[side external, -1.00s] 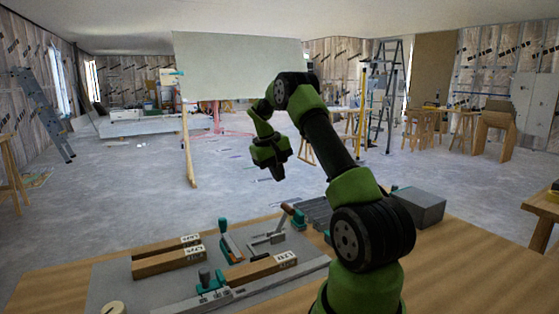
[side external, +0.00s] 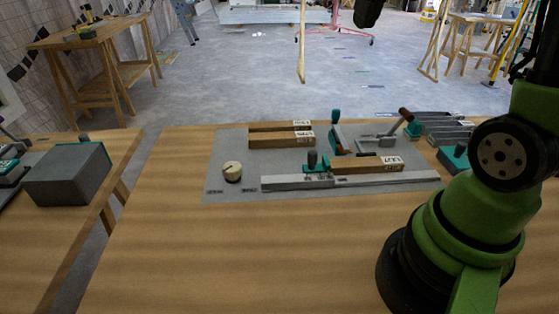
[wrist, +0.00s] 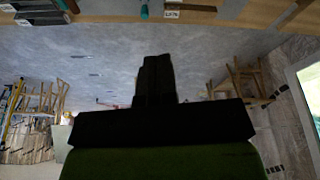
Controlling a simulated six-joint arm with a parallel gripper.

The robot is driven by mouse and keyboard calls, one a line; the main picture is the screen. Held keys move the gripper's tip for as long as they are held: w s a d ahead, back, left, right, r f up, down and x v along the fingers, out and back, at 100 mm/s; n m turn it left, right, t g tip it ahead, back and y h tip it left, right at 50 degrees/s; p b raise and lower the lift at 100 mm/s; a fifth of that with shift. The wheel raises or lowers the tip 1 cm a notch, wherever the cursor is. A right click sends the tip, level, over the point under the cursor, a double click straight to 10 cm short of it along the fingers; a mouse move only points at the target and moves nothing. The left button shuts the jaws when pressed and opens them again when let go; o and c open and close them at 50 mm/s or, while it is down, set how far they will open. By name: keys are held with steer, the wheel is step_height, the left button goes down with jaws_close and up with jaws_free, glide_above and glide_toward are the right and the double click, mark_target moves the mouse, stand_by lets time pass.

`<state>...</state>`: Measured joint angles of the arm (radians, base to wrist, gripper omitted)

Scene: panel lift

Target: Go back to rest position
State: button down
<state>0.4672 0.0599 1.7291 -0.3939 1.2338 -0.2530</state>
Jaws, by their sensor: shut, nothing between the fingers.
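My gripper (wrist: 156,62) shows dark in the middle of the wrist view, its fingers together with nothing visible between them. It points out over the grey floor, clear of the workbench. In the side external view my arm stands at the right, cut by the top and right edges. A dark shape at the top edge of that view may be part of my wrist or gripper; I cannot tell. Wooden blocks (side external: 281,138) with white labels lie on the grey board (side external: 225,150). Another labelled block (side external: 368,166) lies at a metal rail (side external: 290,183) with a teal clamp (side external: 316,163).
The workbench (side external: 200,260) is bare in front and left of the board. A grey box (side external: 68,177) sits on the left table. The floor (side external: 240,75) behind is open.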

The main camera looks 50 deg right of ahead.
steer(key=s+a+n+t+y, duration=0.1)
steer(key=s+a+t+y, duration=0.1)
steer(key=s+a, duration=0.3)
steer(key=s+a+f+n+t+y, duration=0.1)
steer(key=s+a+t+y, duration=0.1)
steer(key=s+a, duration=0.4)
steer(key=a, duration=0.5)
steer(key=shift+s+a+f, duration=0.25)
steer(key=shift+a+f, duration=0.05)
steer(key=shift+a, duration=0.05)
stand_by(0.9)
